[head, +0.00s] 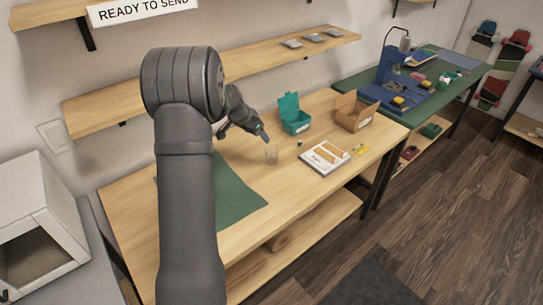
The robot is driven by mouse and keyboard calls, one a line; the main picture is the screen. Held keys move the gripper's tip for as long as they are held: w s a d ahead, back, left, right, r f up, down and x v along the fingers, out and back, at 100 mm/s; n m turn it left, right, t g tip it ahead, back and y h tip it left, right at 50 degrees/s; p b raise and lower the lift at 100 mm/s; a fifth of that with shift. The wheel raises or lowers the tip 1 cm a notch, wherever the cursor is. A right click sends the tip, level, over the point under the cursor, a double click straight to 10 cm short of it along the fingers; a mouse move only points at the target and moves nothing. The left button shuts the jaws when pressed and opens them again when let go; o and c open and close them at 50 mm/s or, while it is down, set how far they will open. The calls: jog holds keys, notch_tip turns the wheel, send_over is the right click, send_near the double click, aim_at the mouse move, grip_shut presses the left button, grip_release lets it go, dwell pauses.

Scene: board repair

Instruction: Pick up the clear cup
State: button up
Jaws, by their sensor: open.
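The clear cup (271,154) stands on the wooden table (315,193), just right of the green mat. It is small and see-through, so its outline is faint. My gripper (262,137) is open, just above and slightly left of the cup in the picture. Its fingertips point down and right toward the cup. I cannot tell whether they touch the rim or stay apart from it. My arm hides part of the table and the mat on the left.
Right of the cup are a teal open box (295,121), a cardboard box (354,113) and a white box or booklet (325,158). The green mat (238,193) lies in front. A wooden shelf (250,68) hangs behind.

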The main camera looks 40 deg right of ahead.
aim_at(272, 153)
jog(key=x, duration=1.1)
jog(key=shift+d+f, duration=0.2)
jog(key=shift+f, duration=0.15)
jog(key=shift+s+x, duration=0.15)
jog(key=shift+x, duration=1.15)
jog(key=shift+s+x, duration=0.1)
jog(key=shift+x, duration=1.2)
jog(key=shift+c, duration=0.4)
jog(key=c, duration=1)
